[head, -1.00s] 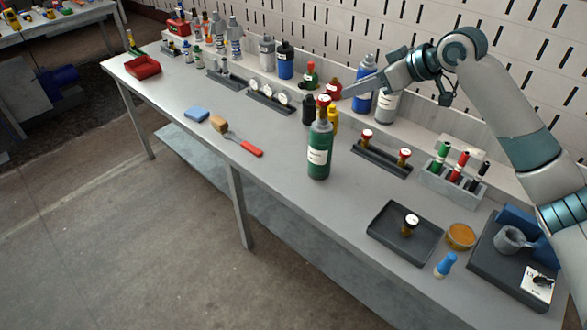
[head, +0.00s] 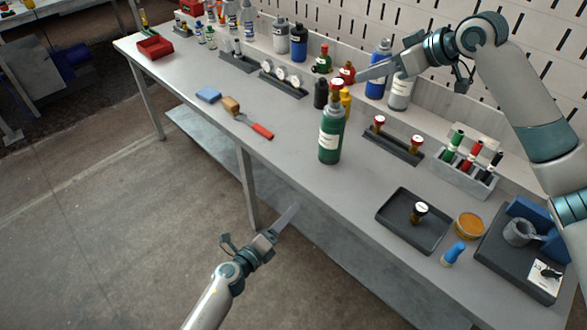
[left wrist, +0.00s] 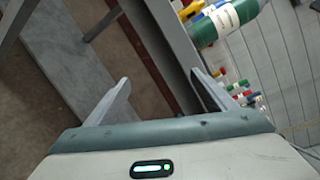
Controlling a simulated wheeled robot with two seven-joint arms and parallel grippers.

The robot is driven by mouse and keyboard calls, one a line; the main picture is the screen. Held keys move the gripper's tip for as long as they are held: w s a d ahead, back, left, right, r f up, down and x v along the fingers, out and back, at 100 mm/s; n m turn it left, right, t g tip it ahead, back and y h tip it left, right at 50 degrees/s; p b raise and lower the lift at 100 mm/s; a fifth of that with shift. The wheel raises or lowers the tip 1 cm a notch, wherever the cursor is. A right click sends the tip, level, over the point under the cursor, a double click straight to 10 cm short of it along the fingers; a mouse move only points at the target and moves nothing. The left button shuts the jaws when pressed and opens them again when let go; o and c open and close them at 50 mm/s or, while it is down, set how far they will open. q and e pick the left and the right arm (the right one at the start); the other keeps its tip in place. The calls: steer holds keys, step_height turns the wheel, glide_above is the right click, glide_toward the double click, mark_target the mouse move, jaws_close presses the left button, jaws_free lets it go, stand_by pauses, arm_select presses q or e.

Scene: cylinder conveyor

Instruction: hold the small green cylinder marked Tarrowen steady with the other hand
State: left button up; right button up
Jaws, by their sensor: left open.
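The green cylinder (head: 329,142) stands upright near the table's front edge, with a white label too small to read and a red-topped valve. It shows tilted at the top of the left wrist view (left wrist: 207,31). My left gripper (head: 291,213) is in front of the table, lower left of the cylinder and apart from it. Its two fingers are spread and empty in the left wrist view (left wrist: 160,78). My right gripper (head: 361,75) shows just right of the cylinder's valve, with a small gap in the picture. Its jaw opening cannot be made out.
A dark tray (head: 406,232) with a small valve and a valve rack (head: 398,146) lie right of the cylinder. Black and yellow bottles stand close behind it. A red-handled brush (head: 257,128) and blue sponge (head: 208,94) lie left. The table between is clear.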

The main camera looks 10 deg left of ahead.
mark_target(331, 136)
arm_select(q)
steer(key=w+d+r+m+h, duration=0.1)
steer(key=w+r+m, duration=0.1)
steer(key=r+m, duration=0.5)
steer(key=w+d+r+m+h, duration=0.1)
steer(key=w+r+m, duration=0.2)
steer(key=r+m, duration=0.4)
step_height(331, 136, up, 2)
steer(key=shift+w+r, duration=0.15)
steer(key=shift+w, duration=0.05)
steer(key=x, duration=1.7)
steer(key=shift+w+d+r, duration=0.1)
steer(key=shift+w+r, duration=0.1)
steer(key=shift+r, duration=0.15)
steer(key=shift+c, duration=0.7)
